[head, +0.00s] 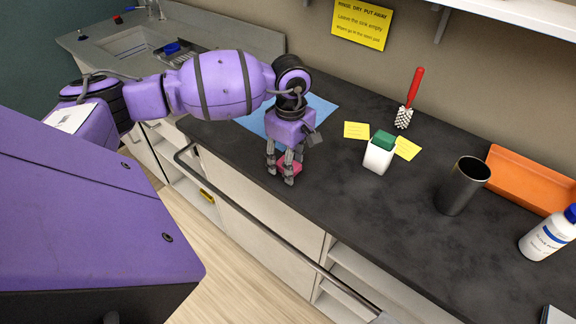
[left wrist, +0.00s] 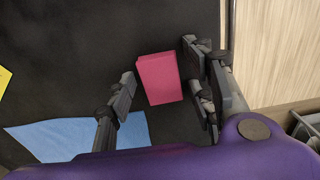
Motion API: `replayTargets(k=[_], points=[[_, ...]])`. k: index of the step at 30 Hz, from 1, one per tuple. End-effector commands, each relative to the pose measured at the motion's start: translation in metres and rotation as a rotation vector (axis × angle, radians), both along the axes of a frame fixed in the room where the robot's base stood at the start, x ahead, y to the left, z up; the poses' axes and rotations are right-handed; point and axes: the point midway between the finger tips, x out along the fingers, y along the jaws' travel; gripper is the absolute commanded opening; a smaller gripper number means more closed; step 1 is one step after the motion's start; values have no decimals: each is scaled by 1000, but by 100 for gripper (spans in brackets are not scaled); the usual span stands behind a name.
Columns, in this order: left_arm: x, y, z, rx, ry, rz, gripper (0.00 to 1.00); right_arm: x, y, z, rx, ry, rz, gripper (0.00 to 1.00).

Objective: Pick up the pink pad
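The pink pad (left wrist: 159,78) lies on the dark counter near its front edge. In the left wrist view it sits between the open fingers of my left gripper (left wrist: 162,90), with a gap to the finger on the left and a smaller one to the fingers on the right. In the head view the pad (head: 290,168) shows partly behind the fingers of my left gripper (head: 281,172), which points down over it. My right gripper is not in view.
A blue cloth (head: 318,108) lies behind the gripper. A rail (head: 262,231) runs along the front.

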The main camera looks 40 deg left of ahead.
Motion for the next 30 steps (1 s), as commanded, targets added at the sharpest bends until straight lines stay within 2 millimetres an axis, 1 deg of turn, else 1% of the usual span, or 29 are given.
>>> replayTargets(k=[1,4,5,14,19,22,24,26,29,30], points=[[0,0,0,0,0,0,38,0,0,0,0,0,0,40],[0,0,0,0,0,0,25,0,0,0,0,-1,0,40],[0,0,0,0,0,0,24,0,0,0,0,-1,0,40],[0,0,1,0,0,0,23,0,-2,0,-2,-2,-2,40],[1,1,8,2,-2,0,23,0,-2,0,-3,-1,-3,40],[1,0,19,1,-2,0,23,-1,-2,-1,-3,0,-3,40],[1,1,31,2,-3,0,23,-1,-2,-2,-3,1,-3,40],[-2,-8,41,-1,-3,-5,23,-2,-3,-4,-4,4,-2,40],[-9,-25,62,-1,-4,-6,23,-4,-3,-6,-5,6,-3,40],[-12,-32,71,0,-5,-7,23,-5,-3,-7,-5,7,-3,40]])
